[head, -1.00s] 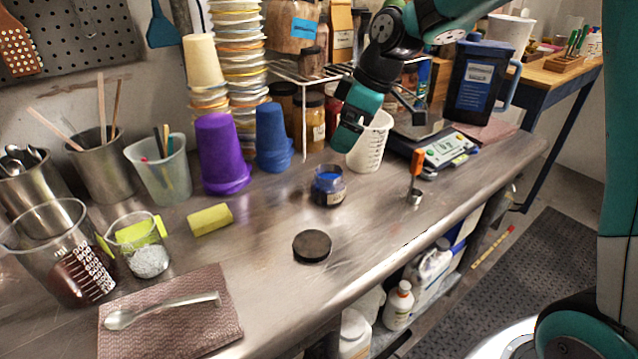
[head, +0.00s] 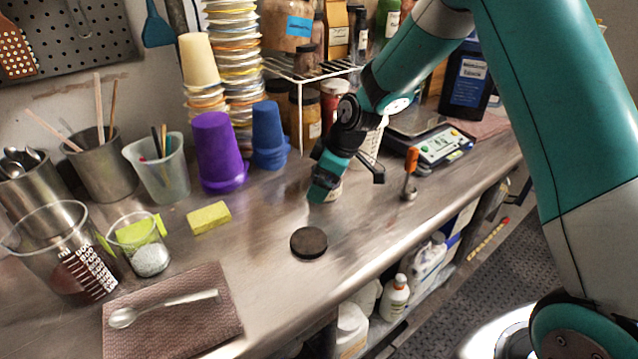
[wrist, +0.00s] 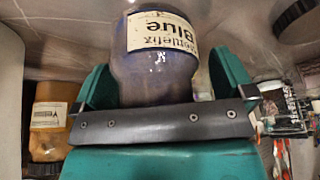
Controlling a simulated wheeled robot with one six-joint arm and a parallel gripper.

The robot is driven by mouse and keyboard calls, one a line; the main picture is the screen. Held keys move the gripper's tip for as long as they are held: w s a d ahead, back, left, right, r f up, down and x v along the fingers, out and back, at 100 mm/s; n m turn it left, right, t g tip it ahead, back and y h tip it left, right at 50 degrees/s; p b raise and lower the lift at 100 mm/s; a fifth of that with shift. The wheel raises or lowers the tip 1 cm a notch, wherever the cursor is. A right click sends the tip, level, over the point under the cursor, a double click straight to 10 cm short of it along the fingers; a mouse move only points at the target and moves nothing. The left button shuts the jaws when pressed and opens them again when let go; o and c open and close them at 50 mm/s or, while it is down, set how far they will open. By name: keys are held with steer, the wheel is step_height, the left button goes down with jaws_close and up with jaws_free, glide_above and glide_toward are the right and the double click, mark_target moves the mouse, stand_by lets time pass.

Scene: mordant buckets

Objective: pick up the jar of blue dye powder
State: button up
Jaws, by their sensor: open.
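The jar of blue dye powder (wrist: 160,62) fills the middle of the wrist view, with its cream label reading "Blue" upside down. My gripper (wrist: 163,80) is open, with one finger on each side of the jar. In the head view my gripper (head: 324,190) is low over the bench and hides nearly all of the jar. A round black lid (head: 308,243) lies on the bench in front of the gripper.
An orange-handled tool (head: 410,172) stands right of my gripper, near the scale (head: 440,147). A white beaker (head: 369,150) is just behind it. Purple cups (head: 218,152), blue cups (head: 268,137) and a yellow block (head: 209,217) are to the left. Bench around the lid is clear.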

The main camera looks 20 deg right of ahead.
steer(key=shift+f, duration=0.1)
steer(key=shift+c, duration=0.5)
steer(key=c, duration=0.8)
